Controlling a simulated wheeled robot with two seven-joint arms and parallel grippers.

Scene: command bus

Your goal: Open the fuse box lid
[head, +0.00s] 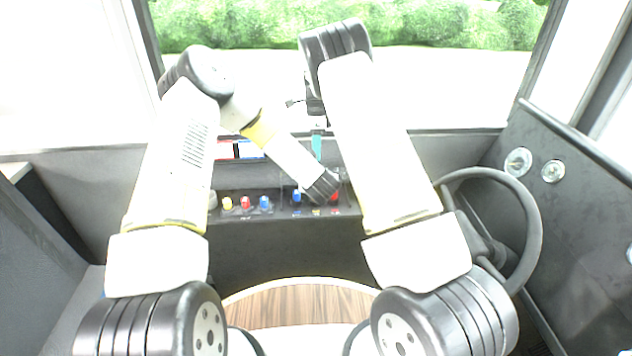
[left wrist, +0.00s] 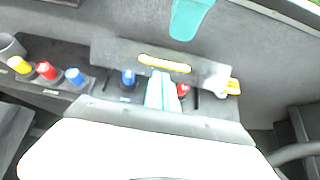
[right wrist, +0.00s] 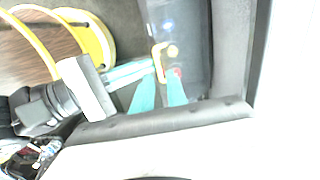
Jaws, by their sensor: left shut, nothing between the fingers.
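The fuse box lid (left wrist: 115,55), a grey see-through cover with a yellow handle (left wrist: 165,63), lies across the panel in the left wrist view. Its handle also shows in the right wrist view (right wrist: 160,62). My left gripper (left wrist: 160,78) is shut and empty, its tips close to the handle; I cannot tell whether they touch it. In the head view its wrist hides its fingers. My right gripper (right wrist: 160,92) is open and empty above the panel, and its teal fingers show in the head view (head: 316,146). I cannot tell how far the lid is raised.
Yellow (head: 227,203), red (head: 245,202) and blue (head: 264,202) knobs stand on the panel left of the lid. Another blue knob (left wrist: 127,78) and a red one (left wrist: 183,90) are by the lid. The steering wheel (head: 533,225) is at the right. My forearms are close together.

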